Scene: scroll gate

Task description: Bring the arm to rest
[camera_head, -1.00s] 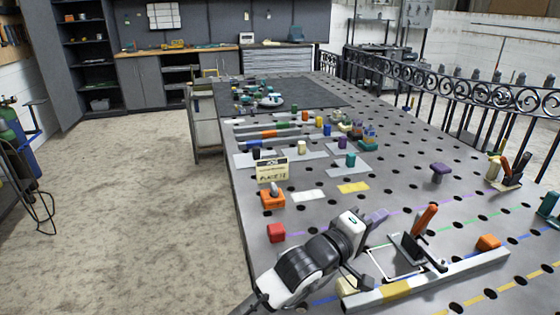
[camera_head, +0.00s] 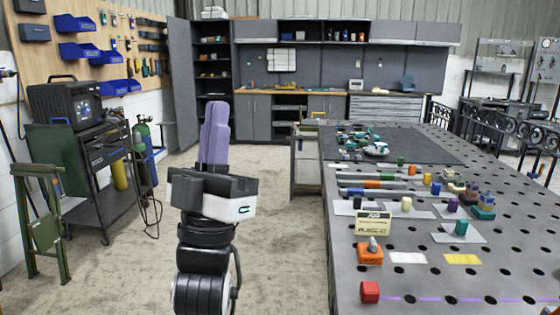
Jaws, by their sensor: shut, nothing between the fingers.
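My gripper (camera_head: 215,133) stands upright in the left middle of the head view, over the open floor to the left of the welding table (camera_head: 345,250). Its purple fingers point up and lie together, shut, with nothing seen between them. The black and white wrist (camera_head: 212,195) is below the fingers, and the arm runs down out of the bottom of the picture. The gripper is apart from the table and touches nothing that I can see.
The table's near left corner holds a red block (camera_head: 370,292), an orange block (camera_head: 370,254) and a small sign (camera_head: 373,223). A welding cart (camera_head: 95,165) and a green stand (camera_head: 42,215) are at the left. Concrete floor (camera_head: 130,270) around the arm is clear.

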